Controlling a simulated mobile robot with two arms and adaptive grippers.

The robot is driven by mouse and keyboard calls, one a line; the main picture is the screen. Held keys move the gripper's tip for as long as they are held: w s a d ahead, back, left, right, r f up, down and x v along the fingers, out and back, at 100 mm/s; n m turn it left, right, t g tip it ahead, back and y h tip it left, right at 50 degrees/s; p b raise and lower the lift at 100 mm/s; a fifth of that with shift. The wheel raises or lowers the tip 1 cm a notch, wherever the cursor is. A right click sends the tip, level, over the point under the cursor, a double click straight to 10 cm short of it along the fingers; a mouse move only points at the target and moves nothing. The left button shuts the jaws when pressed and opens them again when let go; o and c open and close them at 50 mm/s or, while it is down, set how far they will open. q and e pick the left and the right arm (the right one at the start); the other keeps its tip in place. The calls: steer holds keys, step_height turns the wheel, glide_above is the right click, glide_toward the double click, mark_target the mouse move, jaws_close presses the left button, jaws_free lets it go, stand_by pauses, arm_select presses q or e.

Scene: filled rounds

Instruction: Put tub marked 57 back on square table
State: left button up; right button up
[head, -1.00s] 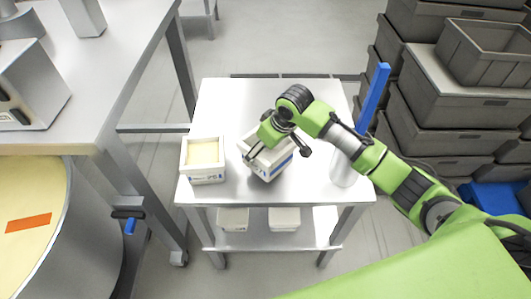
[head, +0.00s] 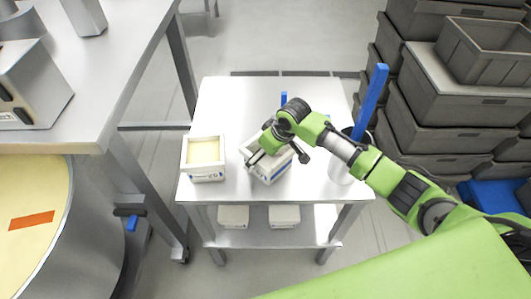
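A white tub (head: 265,173) with a blue marking sits turned at an angle at the middle of the square table (head: 235,100). I cannot read its number. My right gripper (head: 277,158) is over this tub, one finger at its near left rim and the other by its right side. The gripper hides most of the tub's inside, and whether the fingers press on it is unclear. A second white tub (head: 204,174) with a pale yellow fill and blue marking stands at the table's left edge; its number is too small to read. My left gripper is not in view.
A white cylindrical container (head: 340,172) stands at the table's right edge, with a blue upright piece (head: 371,100) by it. Two tubs (head: 233,216) are on the lower shelf. Grey crates (head: 440,100) are stacked at right. The table's back left is clear.

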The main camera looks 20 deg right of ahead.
steer(key=shift+r, duration=0.25)
steer(key=v, duration=1.2)
steer(key=shift+b, duration=0.45)
